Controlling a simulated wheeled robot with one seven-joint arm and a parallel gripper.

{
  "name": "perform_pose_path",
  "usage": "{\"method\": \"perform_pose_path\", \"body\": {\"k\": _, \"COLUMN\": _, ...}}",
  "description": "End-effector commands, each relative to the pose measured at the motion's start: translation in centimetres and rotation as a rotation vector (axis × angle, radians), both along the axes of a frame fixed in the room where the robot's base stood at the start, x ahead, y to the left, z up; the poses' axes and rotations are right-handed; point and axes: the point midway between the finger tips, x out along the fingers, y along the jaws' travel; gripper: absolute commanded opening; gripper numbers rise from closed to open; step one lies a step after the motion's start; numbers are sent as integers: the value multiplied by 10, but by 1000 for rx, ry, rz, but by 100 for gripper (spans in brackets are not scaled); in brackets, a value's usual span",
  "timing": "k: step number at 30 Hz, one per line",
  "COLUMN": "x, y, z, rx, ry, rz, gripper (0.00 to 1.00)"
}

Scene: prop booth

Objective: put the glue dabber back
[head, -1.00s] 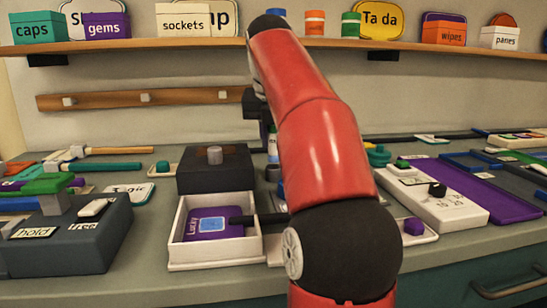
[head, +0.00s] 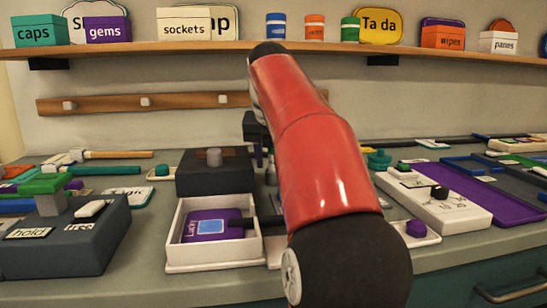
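My gripper (head: 256,132) is a dark shape just right of the black box with a grey knob (head: 214,157). My red arm covers most of it, so its fingertips and anything between them cannot be made out. Small purple and pale parts show just below it, too hidden to name. I cannot pick out the glue dabber for certain. A white open tray (head: 176,240) in front of the black box holds a purple card marked "Lucky" (head: 205,227). A dark rod (head: 268,220) reaches from the card rightward behind my arm.
A dark block marked "hold" and "free" (head: 75,250) stands at left. A white box with a black knob (head: 445,212) and a purple tray (head: 505,205) are at right. The shelf (head: 140,43) above holds labelled boxes and jars. My arm blocks the middle of the counter.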

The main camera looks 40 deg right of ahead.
Motion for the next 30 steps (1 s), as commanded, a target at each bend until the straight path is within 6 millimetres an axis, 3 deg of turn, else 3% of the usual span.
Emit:
{"method": "perform_pose_path", "body": {"k": 9, "x": 0, "y": -1, "z": -2, "rx": 0, "ry": 0, "rz": 0, "gripper": 45}}
{"method": "perform_pose_path", "body": {"k": 15, "x": -7, "y": 11, "z": 39, "rx": -1, "ry": -2, "rz": 4, "gripper": 45}}
{"method": "perform_pose_path", "body": {"k": 21, "x": -14, "y": 19, "z": 66, "rx": -1, "ry": -1, "rz": 2, "gripper": 45}}
{"method": "perform_pose_path", "body": {"k": 30, "x": -17, "y": 22, "z": 74, "rx": 0, "ry": 2, "rz": 1, "gripper": 45}}
